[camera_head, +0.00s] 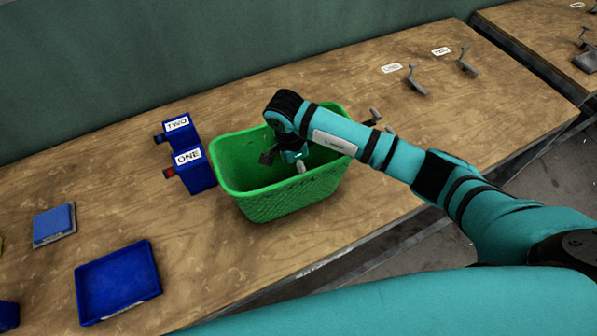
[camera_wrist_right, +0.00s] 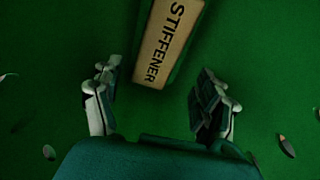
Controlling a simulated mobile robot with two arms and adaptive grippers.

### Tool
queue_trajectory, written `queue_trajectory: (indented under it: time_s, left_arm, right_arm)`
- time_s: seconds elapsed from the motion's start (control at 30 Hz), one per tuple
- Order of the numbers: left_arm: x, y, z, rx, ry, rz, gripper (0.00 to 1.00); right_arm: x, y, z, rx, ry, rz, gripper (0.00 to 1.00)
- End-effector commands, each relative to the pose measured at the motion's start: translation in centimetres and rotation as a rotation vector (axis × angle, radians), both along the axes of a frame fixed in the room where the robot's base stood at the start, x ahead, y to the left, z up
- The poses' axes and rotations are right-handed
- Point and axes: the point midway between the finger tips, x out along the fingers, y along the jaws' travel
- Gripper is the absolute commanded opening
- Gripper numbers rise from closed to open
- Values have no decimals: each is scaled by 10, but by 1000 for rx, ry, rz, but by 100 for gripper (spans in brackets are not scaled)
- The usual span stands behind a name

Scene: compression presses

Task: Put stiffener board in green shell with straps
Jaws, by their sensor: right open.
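The green shell (camera_head: 285,203) is an open basket with meshed walls, standing upright on the wooden table. My right gripper (camera_head: 284,160) reaches down into it from above, with its fingers below the rim. In the right wrist view, the stiffener board (camera_wrist_right: 168,42) has a tan face labelled STIFFENER and lies over green inside the shell. The open fingers of the right gripper (camera_wrist_right: 160,82) are on either side of its near end, apart from it and empty. The board's far end is cut off by the frame. No straps can be made out. My left gripper is not in view.
Blue bins labelled TWO (camera_head: 178,127) and ONE (camera_head: 192,170) stand just left of the shell. A blue tray (camera_head: 118,283) and a smaller blue block (camera_head: 54,224) lie farther left. Grey metal brackets (camera_head: 417,83) stand at the back right.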

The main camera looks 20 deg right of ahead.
Motion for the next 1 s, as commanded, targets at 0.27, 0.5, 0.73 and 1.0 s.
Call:
queue_trajectory:
  time_s: [0.27, 0.5, 0.73, 1.0]
  left_arm:
    - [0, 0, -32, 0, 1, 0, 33]
    - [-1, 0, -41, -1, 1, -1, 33]
    - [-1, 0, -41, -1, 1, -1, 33]
    - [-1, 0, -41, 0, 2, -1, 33]
  right_arm:
    - [0, 7, 57, -1, -5, 2, 74]
    - [-2, 11, 89, -2, -1, -1, 74]
    - [-3, 12, 95, -1, 2, 0, 74]
    - [-3, 12, 95, -1, 2, 0, 74]
